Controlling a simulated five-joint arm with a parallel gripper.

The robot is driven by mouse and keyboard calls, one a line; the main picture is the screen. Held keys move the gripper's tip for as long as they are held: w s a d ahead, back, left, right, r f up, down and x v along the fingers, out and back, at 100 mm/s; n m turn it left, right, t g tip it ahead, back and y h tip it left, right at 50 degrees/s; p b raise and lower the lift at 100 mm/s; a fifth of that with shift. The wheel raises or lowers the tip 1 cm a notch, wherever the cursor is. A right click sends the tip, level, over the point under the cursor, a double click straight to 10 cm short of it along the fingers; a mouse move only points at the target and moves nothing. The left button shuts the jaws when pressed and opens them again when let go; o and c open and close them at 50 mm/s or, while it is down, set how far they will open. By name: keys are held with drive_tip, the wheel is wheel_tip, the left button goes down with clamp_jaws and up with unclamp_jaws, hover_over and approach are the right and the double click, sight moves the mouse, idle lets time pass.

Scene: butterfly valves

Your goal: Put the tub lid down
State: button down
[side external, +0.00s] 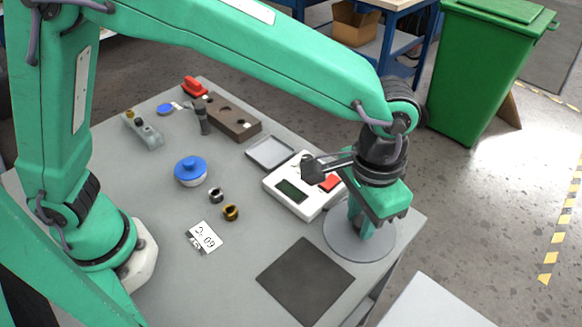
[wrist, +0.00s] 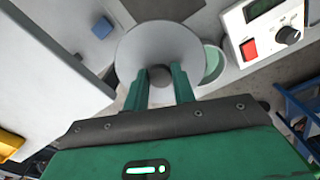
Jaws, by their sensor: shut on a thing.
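The tub lid is a flat grey disc (side external: 337,243) with a small round knob, at the right corner of the grey table in the side external view. My gripper (side external: 362,226) points down at it, and its fingers hide part of the disc. In the wrist view the lid (wrist: 187,40) lies level across my fingertips. My gripper (wrist: 160,73) is shut on its dark knob. I cannot tell whether the lid touches the table or hangs just above it. A pale green round tub (wrist: 213,62) shows beside the lid, partly covered by it.
A white scale-like box (side external: 291,191) with a display and red button stands close left of the lid. A dark square mat (side external: 305,281) lies at the front. A shallow tray (side external: 270,152) and blue-lidded jar (side external: 191,170) are farther off. Table edges are near the lid.

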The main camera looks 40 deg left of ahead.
sight(304, 279)
drive_tip(key=s+a+f+m, duration=0.5)
drive_tip(key=s+f+m, duration=0.1)
drive_tip(key=s, duration=0.1)
drive_tip(key=shift+w+f, duration=0.1)
drive_tip(key=shift+f, duration=4.1)
drive_tip(key=shift+f, duration=0.15)
drive_tip(key=c, duration=1.1)
unclamp_jaws()
drive_tip(key=shift+c, duration=0.2)
wheel_tip(304, 279, up, 12)
drive_tip(key=shift+r, duration=0.2)
